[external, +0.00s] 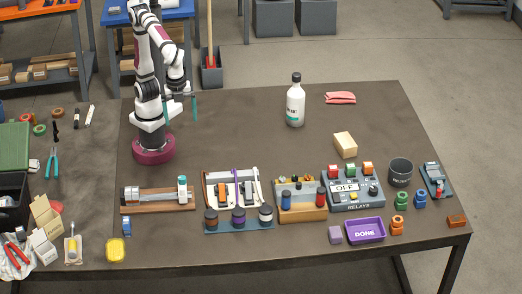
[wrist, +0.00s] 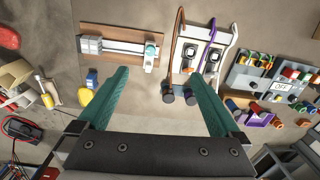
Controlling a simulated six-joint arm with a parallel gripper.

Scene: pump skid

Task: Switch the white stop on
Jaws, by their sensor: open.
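The board also shows in the wrist view (wrist: 203,40), where my right finger may hide part of the knob row. My gripper (external: 181,107) is open and empty, raised above the table behind the board. Its teal fingers (wrist: 165,72) are wide apart.
A slide fixture (external: 158,196) stands left of the board. A block with coloured cylinders (external: 300,200) and the relay box (external: 353,188), reading OFF, stand to its right. A purple DONE tray (external: 365,230) lies in front.

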